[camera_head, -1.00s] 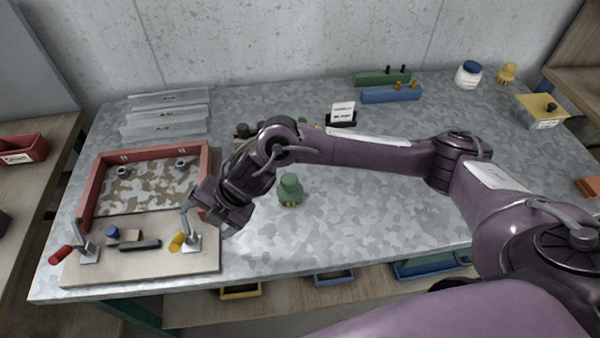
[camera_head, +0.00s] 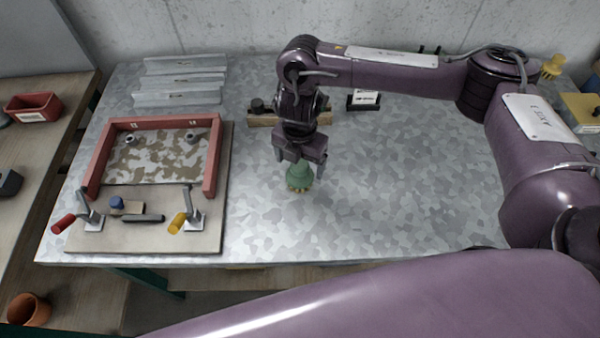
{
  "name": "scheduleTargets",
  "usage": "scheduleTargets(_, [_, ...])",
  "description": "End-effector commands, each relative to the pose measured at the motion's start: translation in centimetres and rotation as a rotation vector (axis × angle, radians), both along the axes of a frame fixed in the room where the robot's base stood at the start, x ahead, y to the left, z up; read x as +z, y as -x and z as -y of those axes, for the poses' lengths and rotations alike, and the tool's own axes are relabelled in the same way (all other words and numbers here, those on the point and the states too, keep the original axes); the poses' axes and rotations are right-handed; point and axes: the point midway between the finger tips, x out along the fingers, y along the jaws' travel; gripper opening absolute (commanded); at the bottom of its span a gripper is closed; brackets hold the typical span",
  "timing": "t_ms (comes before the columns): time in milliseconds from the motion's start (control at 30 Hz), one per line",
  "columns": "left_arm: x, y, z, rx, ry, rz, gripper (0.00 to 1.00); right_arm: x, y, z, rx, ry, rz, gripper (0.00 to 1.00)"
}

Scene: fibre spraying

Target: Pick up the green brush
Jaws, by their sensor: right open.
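The green brush (camera_head: 299,178) stands on the grey mottled table, bristles down, near the middle of the head view. My right gripper (camera_head: 300,166) points down directly over it, with its open fingers at the brush's upper part. The gripper hides the top of the brush. I cannot tell whether the fingers touch it. My left gripper is not in view.
A red-walled frame on a board (camera_head: 218,160) with clamps stands at the left. A wooden block (camera_head: 262,120) with dark knobs lies behind the gripper. The table (camera_head: 400,190) right of the brush is clear.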

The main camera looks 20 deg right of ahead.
Motion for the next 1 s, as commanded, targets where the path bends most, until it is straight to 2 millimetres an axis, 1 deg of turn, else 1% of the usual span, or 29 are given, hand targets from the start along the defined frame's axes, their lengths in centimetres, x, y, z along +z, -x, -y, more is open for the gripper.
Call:
scheduleTargets(33, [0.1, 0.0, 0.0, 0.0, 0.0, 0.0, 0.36, -0.8, 0.3, -0.1, -0.001, -0.002, -0.005, 0.84])
scheduleTargets(200, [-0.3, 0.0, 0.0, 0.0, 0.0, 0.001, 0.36, -3.0, 0.3, -0.1, 0.0, -0.003, -0.003, 0.84])
scheduleTargets(300, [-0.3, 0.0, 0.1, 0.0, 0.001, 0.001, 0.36, -3.5, 0.3, -0.1, 0.0, -0.001, -0.001, 0.84])
scheduleTargets(533, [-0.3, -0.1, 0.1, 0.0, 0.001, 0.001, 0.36, -3.5, 0.2, -0.1, 0.001, -0.001, 0.001, 0.84])
scheduleTargets(567, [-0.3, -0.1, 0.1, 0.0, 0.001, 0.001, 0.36, -3.5, 0.2, -0.1, 0.001, -0.001, 0.001, 0.81])
scheduleTargets(900, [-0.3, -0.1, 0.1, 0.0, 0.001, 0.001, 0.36, -3.5, 0.2, -0.1, 0.001, -0.001, 0.001, 0.37])
scheduleTargets(933, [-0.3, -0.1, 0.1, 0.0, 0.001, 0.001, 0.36, -3.5, 0.2, -0.1, 0.001, -0.001, 0.001, 0.34])
scheduleTargets(1000, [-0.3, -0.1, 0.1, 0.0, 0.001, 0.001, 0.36, -3.5, 0.2, -0.1, 0.001, -0.001, 0.001, 0.34])
